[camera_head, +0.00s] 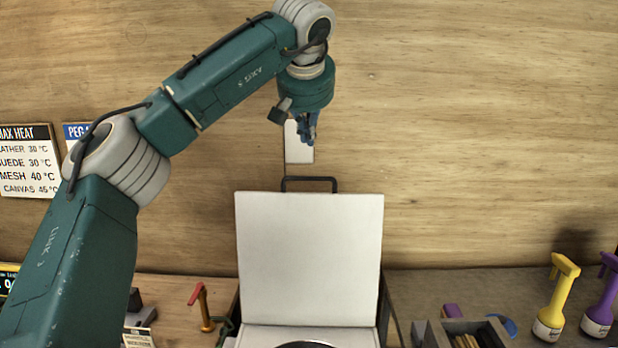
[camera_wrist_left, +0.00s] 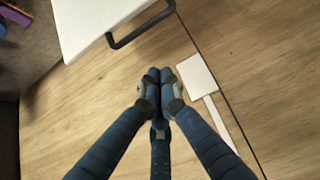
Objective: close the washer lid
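The washer lid (camera_head: 310,260) is a white square panel standing open, nearly upright. A black bar handle (camera_head: 310,180) runs along its top edge. My right gripper is not in view.
A white plate (camera_head: 298,152) is on the wooden wall behind my left gripper. Wall cards (camera_head: 30,160) hang at left. A red-topped tool (camera_head: 202,308) stands left of the washer. A grey box (camera_head: 433,335), a yellow bottle (camera_head: 556,300) and a purple bottle (camera_head: 602,305) stand at right.

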